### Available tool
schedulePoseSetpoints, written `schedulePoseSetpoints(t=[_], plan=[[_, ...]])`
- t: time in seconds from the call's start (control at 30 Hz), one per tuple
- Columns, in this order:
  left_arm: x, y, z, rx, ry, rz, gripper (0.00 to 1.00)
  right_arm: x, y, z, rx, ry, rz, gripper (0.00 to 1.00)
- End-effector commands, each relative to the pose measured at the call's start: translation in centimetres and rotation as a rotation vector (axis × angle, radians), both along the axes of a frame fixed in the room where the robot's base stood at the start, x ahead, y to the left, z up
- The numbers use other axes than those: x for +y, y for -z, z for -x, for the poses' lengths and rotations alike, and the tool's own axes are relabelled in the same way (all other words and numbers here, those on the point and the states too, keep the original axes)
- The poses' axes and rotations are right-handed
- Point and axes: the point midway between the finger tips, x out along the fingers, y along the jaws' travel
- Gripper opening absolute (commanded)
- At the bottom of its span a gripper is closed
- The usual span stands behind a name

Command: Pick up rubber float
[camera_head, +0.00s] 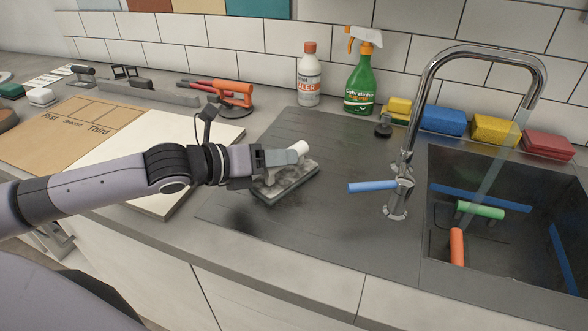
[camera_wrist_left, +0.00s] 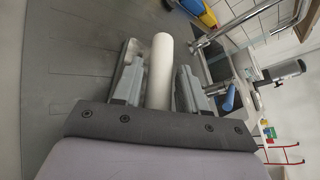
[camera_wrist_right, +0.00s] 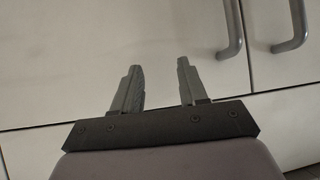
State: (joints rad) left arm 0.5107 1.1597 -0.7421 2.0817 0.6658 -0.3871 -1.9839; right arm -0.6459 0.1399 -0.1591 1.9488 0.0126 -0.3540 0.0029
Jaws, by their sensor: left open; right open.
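A float with a dark grey base (camera_head: 290,186) and a white round handle (camera_head: 299,147) lies on the dark drainboard left of the tap. I take it to be the rubber float. My left gripper (camera_head: 280,158) is over it and hides part of it. In the left wrist view, the white handle (camera_wrist_left: 160,70) stands between the two open fingers of that gripper (camera_wrist_left: 158,72). I see a gap to the right finger; contact on the left side is hard to tell. My right gripper (camera_wrist_right: 159,66) is open and empty in front of cabinet doors.
A sink (camera_head: 500,210) with coloured rollers and a tall tap (camera_head: 400,170) are to the right. A white bottle (camera_head: 309,80), a green spray bottle (camera_head: 361,80) and coloured sponges (camera_head: 443,120) line the wall. A labelled wooden board (camera_head: 70,135) and a pale board (camera_head: 135,150) lie left.

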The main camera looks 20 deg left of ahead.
Motion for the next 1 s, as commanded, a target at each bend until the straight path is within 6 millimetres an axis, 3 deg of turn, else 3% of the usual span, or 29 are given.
schedulePoseSetpoints(t=[0.43, 0.47, 0.57, 0.6, 1.0], plan=[[-0.03, 0.27, -0.07, 0.000, 0.002, 0.001, 0.42, -0.01, 0.55, 0.07, 0.001, 0.000, 0.000, 0.43], [-0.04, 0.28, -0.08, 0.000, 0.002, 0.001, 0.39, 0.00, 0.56, 0.10, 0.002, 0.001, 0.000, 0.43], [-0.04, 0.28, -0.08, 0.000, 0.002, 0.001, 0.06, 0.00, 0.59, 0.14, 0.003, 0.001, 0.000, 0.43], [-0.03, 0.28, -0.07, 0.000, 0.002, 0.001, 0.00, 0.01, 0.59, 0.14, 0.003, 0.001, 0.000, 0.43], [-0.03, -0.35, -0.10, -0.005, 0.003, 0.000, 0.00, 0.02, 0.45, 0.16, 0.003, 0.000, -0.001, 0.43]])
